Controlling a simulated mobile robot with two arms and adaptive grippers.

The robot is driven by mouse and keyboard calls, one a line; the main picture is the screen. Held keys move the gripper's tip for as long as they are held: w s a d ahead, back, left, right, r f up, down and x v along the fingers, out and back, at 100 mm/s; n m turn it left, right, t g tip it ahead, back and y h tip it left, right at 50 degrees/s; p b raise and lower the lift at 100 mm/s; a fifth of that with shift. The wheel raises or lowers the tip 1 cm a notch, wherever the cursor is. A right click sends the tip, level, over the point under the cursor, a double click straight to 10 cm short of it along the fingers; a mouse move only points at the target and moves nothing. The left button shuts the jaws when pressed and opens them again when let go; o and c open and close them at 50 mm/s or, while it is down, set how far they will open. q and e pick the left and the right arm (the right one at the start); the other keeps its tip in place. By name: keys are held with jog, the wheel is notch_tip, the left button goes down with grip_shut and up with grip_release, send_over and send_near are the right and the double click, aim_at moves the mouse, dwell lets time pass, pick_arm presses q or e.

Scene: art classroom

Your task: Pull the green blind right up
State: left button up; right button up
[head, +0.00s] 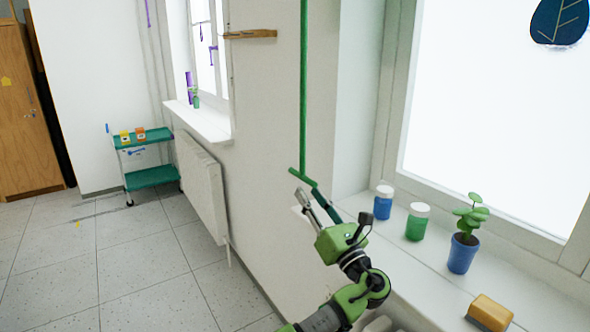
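A green pull cord (303,85) hangs straight down the white wall between the two windows. A short green crossbar handle (302,176) is at its lower end. I see no green blind cloth; the near window's visible pane is uncovered, and its top is out of view. My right gripper is not in view.
On the near sill stand a blue jar (383,207), a green jar (416,228), a potted plant (462,252) and a yellow-orange block (489,313). A radiator (202,186) and a green trolley (152,177) are at left. The floor at left is mostly clear.

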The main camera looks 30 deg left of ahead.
aim_at(295, 170)
pick_arm(q)
jog(key=p+x, duration=0.1)
jog(key=x, duration=0.8)
jog(key=shift+w, duration=0.15)
grip_shut()
